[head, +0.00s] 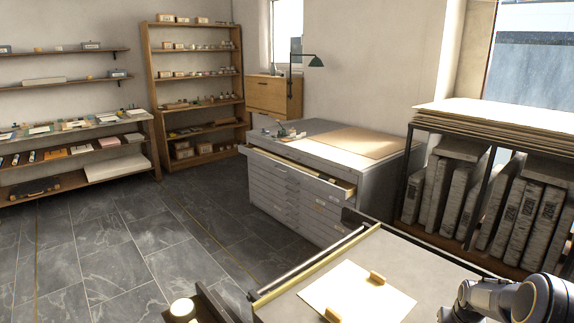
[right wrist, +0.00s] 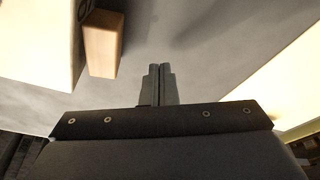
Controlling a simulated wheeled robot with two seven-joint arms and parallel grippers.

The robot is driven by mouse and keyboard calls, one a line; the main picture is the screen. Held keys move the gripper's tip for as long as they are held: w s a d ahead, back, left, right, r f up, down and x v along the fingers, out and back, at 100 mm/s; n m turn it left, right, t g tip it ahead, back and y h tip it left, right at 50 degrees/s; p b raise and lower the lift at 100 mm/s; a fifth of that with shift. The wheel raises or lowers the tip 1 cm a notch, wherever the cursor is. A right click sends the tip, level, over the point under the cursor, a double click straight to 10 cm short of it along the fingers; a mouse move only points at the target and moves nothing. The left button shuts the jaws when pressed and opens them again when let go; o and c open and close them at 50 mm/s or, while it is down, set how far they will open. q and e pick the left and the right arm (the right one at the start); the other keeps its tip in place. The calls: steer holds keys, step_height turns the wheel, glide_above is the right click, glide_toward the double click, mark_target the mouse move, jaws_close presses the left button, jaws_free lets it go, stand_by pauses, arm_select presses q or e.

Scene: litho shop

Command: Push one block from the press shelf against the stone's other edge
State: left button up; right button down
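A pale flat rectangle (head: 345,292), stone or sheet, lies on the grey press bed (head: 400,250); its thickness is hard to tell. One small wooden block (head: 377,277) is at its upper right edge. Another wooden block (head: 333,315) is near its lower left side, cut by the frame's bottom. In the right wrist view, a wooden block (right wrist: 101,42) is at upper left beside a pale slab (right wrist: 35,40). My right gripper (right wrist: 160,68) has its fingers together with nothing between them, apart from that block. My left gripper is not in view.
A raised rail (head: 318,262) runs along the bed's left side. A flat-file cabinet (head: 300,200) stands behind. A rack of upright stones (head: 440,195) is at the right. The tiled floor at left is clear.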

steer(key=w+p+v, duration=0.1)
steer(key=p+v, duration=0.2)
steer(key=v, duration=0.3)
steer(key=shift+d+r, duration=0.25)
steer(key=shift+r, duration=0.15)
steer(key=shift+w, duration=0.1)
steer(key=s+a+r+t+y, duration=0.1)
steer(key=s+a+r, duration=0.55)
steer(key=r, duration=0.25)
steer(key=s+a+r+t+y, duration=0.1)
steer(key=s+a+r+y, duration=0.1)
steer(key=s+a+r, duration=0.55)
steer(key=s+a+r+n+t+y, duration=0.1)
steer(key=s+a+n, duration=0.1)
steer(key=s+a, duration=1.1)
steer(key=s, duration=0.4)
steer(key=shift+r+n+y, duration=0.2)
steer(key=shift+n+y, duration=0.1)
steer(key=shift+y, duration=0.1)
